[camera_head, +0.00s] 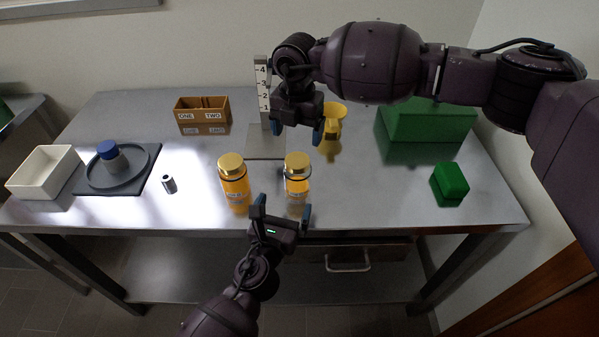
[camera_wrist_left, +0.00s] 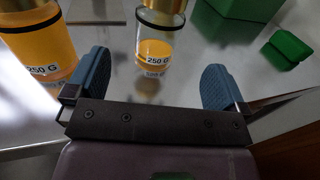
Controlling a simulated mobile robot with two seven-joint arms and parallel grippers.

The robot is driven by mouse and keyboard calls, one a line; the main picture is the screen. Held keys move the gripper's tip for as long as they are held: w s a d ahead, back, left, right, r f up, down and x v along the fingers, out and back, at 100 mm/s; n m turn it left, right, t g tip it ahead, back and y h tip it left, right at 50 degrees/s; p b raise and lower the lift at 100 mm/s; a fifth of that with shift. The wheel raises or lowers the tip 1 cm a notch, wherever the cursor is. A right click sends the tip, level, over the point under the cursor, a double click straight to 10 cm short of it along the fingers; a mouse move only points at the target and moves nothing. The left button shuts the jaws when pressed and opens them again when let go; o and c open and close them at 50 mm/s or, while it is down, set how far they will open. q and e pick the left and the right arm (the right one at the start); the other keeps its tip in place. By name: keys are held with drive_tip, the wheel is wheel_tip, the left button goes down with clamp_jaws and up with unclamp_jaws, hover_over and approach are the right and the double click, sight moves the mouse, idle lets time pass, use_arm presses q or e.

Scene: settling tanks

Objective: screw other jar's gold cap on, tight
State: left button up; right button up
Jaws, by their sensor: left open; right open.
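Two jars with gold caps stand upright near the table's front edge. The left jar (camera_head: 235,192) is full of orange contents; its gold cap (camera_head: 231,163) is on top. The right jar (camera_head: 297,188) has clear glass above its orange contents, and a gold cap (camera_head: 297,161) sits on its mouth; I cannot tell how tight. My left gripper (camera_head: 283,210) is open and empty in front of the right jar. In the left wrist view the right jar (camera_wrist_left: 153,52) shows beyond and between the fingers, apart from them. My right gripper (camera_head: 297,128) is open and empty, above and behind the right jar.
A height gauge (camera_head: 265,143) and yellow funnel (camera_head: 334,121) stand behind the jars. A brown divided box (camera_head: 203,129) is at the back. Left are a white bin (camera_head: 45,184), a dark tray (camera_head: 125,181) and a small metal cylinder (camera_head: 169,184). Green boxes (camera_head: 428,124) are right.

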sight(293, 182)
use_arm(q)
drive_tip(key=shift+s, duration=0.1)
use_arm(e)
drive_tip(key=shift+s, duration=0.1)
use_arm(q)
drive_tip(key=x, duration=1.1)
